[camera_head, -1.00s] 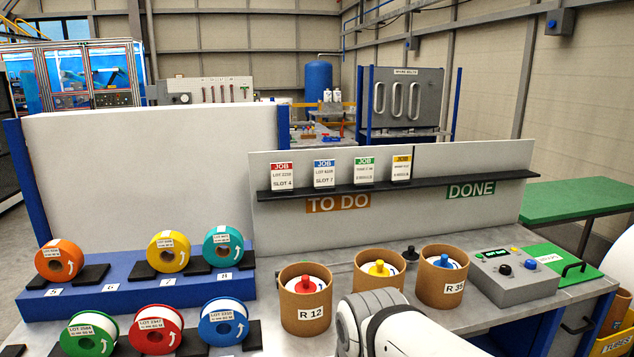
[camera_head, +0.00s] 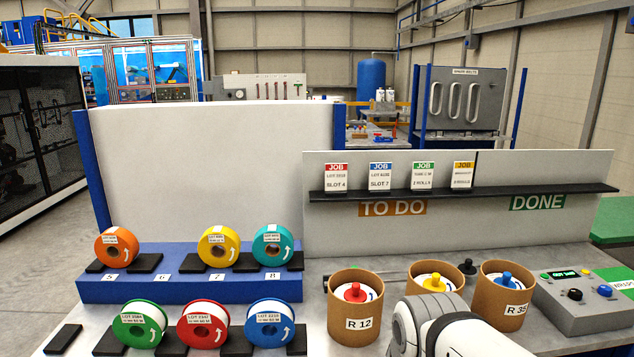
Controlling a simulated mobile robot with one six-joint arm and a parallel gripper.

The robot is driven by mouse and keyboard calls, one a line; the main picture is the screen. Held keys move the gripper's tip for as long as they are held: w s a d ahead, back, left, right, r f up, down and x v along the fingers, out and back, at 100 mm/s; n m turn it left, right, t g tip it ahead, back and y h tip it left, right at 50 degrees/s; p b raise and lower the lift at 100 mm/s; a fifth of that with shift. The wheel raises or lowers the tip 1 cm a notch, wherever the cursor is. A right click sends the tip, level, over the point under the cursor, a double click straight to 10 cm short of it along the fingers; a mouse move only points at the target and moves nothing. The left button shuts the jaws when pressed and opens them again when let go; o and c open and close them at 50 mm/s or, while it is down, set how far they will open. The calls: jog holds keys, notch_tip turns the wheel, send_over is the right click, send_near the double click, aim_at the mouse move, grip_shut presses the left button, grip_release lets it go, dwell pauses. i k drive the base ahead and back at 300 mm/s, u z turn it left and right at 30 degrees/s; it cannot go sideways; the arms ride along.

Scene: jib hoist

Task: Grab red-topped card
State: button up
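The red-topped card (camera_head: 336,178) stands on the dark ledge (camera_head: 400,193) above the orange TO DO label, leftmost in a row of job cards. It reads JOB and SLOT 4. To its right stand a blue-topped card (camera_head: 380,176), a green-topped card (camera_head: 423,176) and a yellow-topped card (camera_head: 462,175). My white arm reaches in at the bottom, in front of the cardboard tubs and well below the ledge. My gripper's fingers are not visible in this view.
Cardboard tubs, among them R 12 (camera_head: 354,325) and R 35 (camera_head: 497,308), stand below the ledge. Coloured tape rolls sit on a blue stepped rack (camera_head: 190,292) at left. A grey control box (camera_head: 578,310) stands at right. The panel's DONE side has free ledge.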

aim_at(335, 173)
jog(key=i, duration=0.85)
jog(key=z, duration=0.05)
